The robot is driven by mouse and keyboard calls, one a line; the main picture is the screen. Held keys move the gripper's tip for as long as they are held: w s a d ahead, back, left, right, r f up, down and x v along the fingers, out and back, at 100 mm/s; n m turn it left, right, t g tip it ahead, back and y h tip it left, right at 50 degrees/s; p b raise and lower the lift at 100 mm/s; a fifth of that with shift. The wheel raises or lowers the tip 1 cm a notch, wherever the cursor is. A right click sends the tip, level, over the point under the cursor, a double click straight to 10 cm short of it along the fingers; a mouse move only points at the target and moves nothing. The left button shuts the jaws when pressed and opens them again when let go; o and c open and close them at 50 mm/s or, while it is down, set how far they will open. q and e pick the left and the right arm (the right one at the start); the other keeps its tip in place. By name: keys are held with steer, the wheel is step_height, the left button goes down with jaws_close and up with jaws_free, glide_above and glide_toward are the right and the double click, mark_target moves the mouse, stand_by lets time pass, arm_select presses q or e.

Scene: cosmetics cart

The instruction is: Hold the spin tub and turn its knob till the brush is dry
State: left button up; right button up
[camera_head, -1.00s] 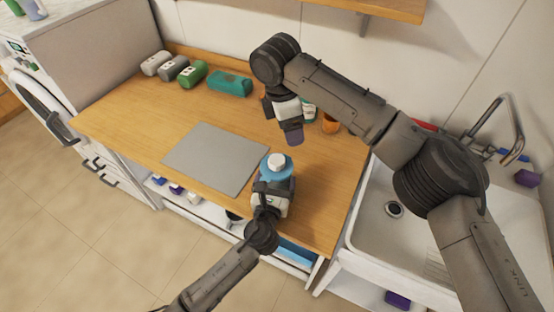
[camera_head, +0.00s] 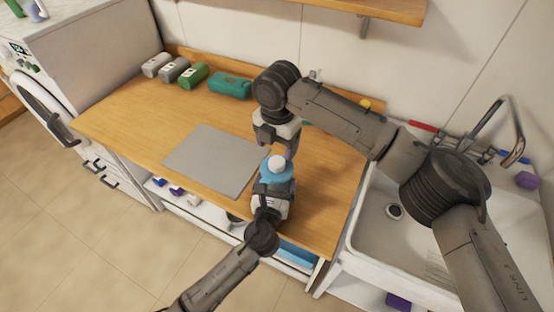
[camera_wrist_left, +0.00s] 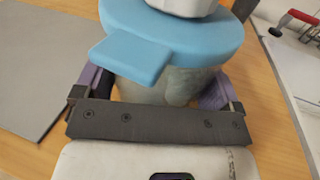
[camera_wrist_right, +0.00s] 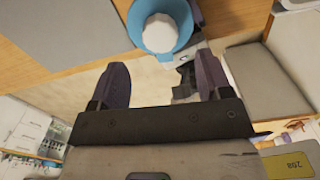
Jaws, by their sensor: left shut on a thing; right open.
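The spin tub has a blue lid (camera_head: 275,171) with a white knob (camera_head: 277,162) on top. It stands upright near the front edge of the counter, and its pale body (camera_wrist_left: 180,84) shows in the left wrist view. My left gripper (camera_head: 271,190) is shut on the tub's body from the front, one finger on each side. My right gripper (camera_head: 276,150) is open and empty, just behind and above the knob. In the right wrist view the knob (camera_wrist_right: 160,34) and blue lid lie beyond the open fingers (camera_wrist_right: 165,80). I see no brush; the tub's inside is hidden.
A grey mat (camera_head: 215,158) lies left of the tub on the wooden counter (camera_head: 125,122). A teal case (camera_head: 230,85) and several rolled items stand at the back. The sink (camera_head: 380,245) is at right. My right arm hides part of the back counter.

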mark_target(277, 161)
steer(key=shift+f, duration=3.2)
steer(key=shift+c, duration=0.2)
steer(key=c, duration=0.9)
